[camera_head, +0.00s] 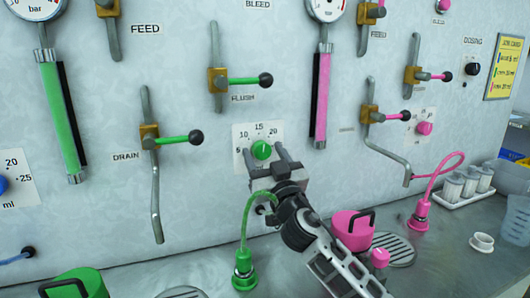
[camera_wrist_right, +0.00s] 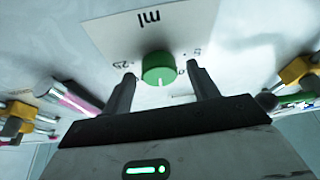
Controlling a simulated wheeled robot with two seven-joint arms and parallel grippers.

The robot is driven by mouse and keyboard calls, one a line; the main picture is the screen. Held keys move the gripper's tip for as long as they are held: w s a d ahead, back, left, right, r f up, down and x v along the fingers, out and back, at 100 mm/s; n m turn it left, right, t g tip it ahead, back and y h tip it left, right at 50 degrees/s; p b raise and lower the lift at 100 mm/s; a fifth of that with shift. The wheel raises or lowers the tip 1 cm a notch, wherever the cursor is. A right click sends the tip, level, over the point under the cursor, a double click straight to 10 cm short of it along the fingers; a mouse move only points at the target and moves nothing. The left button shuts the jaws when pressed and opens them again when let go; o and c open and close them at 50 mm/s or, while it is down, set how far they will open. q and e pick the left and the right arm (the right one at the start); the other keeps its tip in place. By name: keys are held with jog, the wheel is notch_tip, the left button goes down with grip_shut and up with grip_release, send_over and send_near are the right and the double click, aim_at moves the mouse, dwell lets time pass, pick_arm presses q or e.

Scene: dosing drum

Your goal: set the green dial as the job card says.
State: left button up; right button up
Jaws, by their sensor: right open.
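The green dial (camera_head: 261,149) sits on a white scale plate (camera_head: 241,133) on the wall panel, marked 10, 15 and 20 along the top. Its white mark points roughly up, near 15. In the right wrist view the dial (camera_wrist_right: 159,68) appears upside down, between the fingertips. My right gripper (camera_head: 275,160) is open just below and in front of the dial, with a gap on both sides of it. The job card (camera_head: 504,66) is yellow, at the upper right; its lines are too small to read surely. My left gripper is out of view.
Green-handled flush (camera_head: 245,81) and drain (camera_head: 180,139) levers flank the dial above and left. A green hose (camera_head: 246,222) and a pink canister (camera_head: 352,230) are near my right arm.

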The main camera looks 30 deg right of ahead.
jog(key=shift+c, duration=0.2)
jog(key=c, duration=0.9)
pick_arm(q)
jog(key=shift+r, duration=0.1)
pick_arm(e)
jog(key=shift+c, duration=0.2)
